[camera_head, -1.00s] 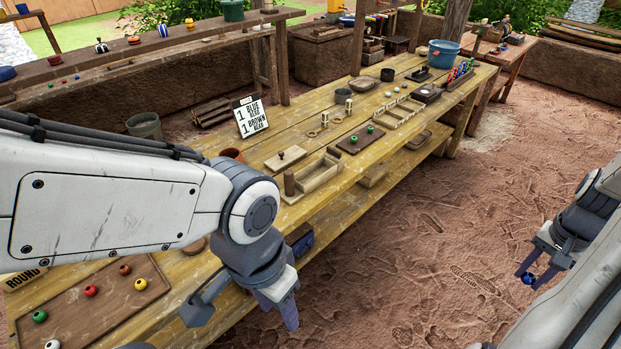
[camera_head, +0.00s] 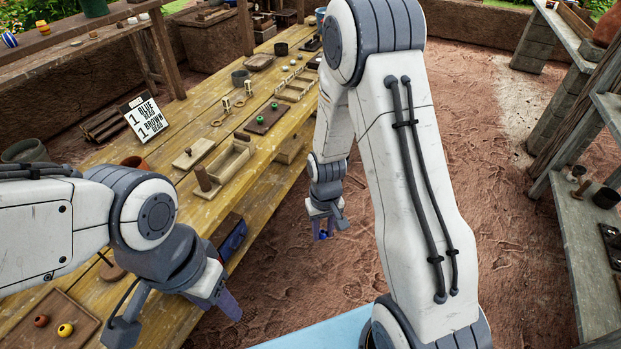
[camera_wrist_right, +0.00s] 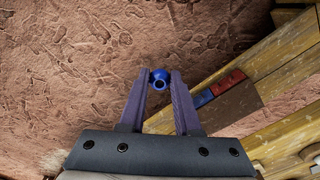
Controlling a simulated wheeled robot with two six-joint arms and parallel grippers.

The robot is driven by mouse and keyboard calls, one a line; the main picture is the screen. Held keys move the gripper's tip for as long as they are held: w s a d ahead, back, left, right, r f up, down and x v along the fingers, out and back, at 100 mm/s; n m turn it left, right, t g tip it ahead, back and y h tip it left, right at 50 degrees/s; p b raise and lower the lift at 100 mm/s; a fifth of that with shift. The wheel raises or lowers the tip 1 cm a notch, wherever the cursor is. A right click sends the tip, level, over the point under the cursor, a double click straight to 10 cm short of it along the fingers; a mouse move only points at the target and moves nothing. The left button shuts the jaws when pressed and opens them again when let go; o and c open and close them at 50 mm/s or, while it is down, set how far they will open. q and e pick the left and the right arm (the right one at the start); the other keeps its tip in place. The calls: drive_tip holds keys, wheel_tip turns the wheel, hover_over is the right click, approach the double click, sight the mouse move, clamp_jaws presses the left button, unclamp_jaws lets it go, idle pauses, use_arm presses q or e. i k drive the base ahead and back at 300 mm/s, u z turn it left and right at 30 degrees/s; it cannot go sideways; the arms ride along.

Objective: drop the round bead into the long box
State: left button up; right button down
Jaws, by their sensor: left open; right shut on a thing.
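My right gripper (camera_head: 323,222) is shut on a round blue bead (camera_head: 323,236), out over the dirt floor to the right of the table. In the right wrist view the bead (camera_wrist_right: 160,79) sits between the fingertips of my right gripper (camera_wrist_right: 160,82), with a dark hole showing in it. My left gripper (camera_head: 176,316) is open and empty at the table's near edge.
A lid-like board (camera_head: 193,153) and a tray with green beads (camera_head: 268,118) lie near the box. A near tray (camera_head: 45,330) holds a red and a yellow bead. Grey shelves (camera_head: 570,210) stand at right.

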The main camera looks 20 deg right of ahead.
sight(235, 166)
drive_tip(key=z, duration=1.75)
drive_tip(key=i, duration=1)
drive_tip(key=u, duration=2.2)
